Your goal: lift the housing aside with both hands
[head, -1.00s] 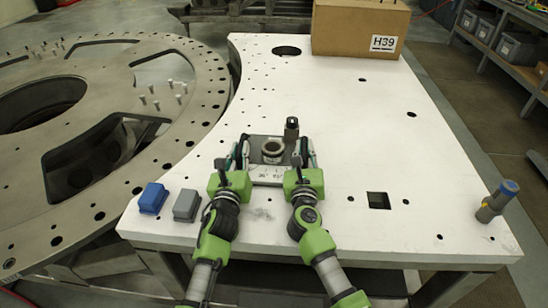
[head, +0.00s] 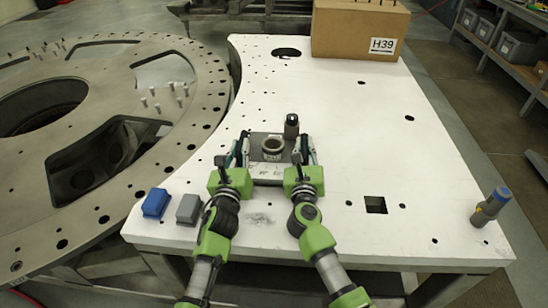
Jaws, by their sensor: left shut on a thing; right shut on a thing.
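The housing (head: 268,171) is a grey block with a round ring on top and a marked front face. It is on or just above the white plate; I cannot tell if there is a gap under it. My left gripper (head: 241,150) is shut on its left side. My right gripper (head: 305,150) is shut on its right side. The underside of the housing is hidden.
A dark cylinder (head: 291,125) stands just behind the housing. A blue block (head: 155,203) and a grey block (head: 188,208) sit at front left. A cardboard box (head: 345,30) is at the back, a grey tool (head: 487,210) at front right.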

